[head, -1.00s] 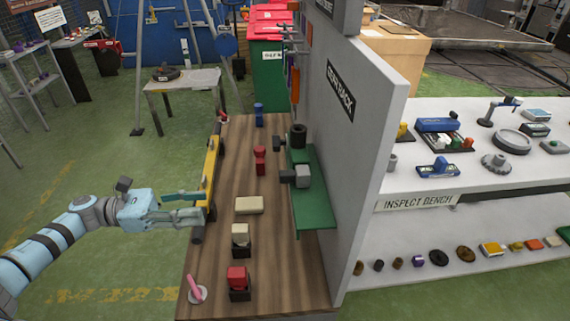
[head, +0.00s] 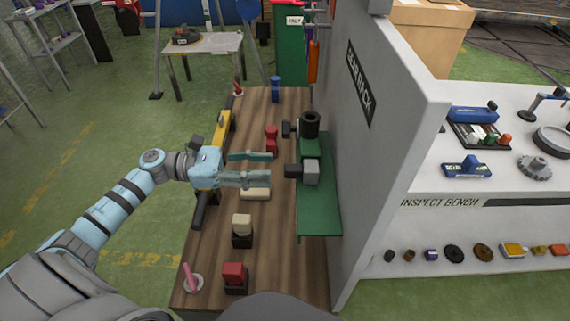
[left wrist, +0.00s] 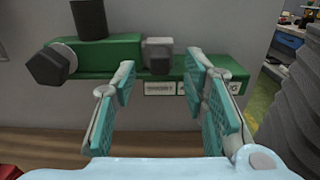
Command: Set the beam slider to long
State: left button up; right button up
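The beam slider, a grey block with a dark knob, sits on the green beam (left wrist: 120,62) fixed to the grey panel. It shows in the left wrist view (left wrist: 158,45) above a small label that seems to read SHORT (left wrist: 160,88). A second label, partly hidden by a finger, ends in G at the right. The slider also shows in the head view (head: 311,173). My left gripper (head: 269,168) is open and empty, with its fingers pointing at the slider from a short distance. In the left wrist view the fingers (left wrist: 161,80) frame the slider on both sides. My right gripper is not in view.
A black cylinder (head: 310,124) and a dark hexagonal knob (left wrist: 50,66) are at the beam's other end. A beige block (head: 255,194), red parts and a yellow rail piece (head: 224,127) are on the wooden table (head: 200,285) below. The inspect bench (head: 405,230) stands behind the panel.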

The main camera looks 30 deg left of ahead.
aim_at(301, 172)
pick_arm(q)
jog(key=p+x, duration=0.1)
jog(key=x, duration=0.4)
jog(key=shift+w+d, duration=0.1)
jog(key=shift+d, duration=0.15)
grip_shut()
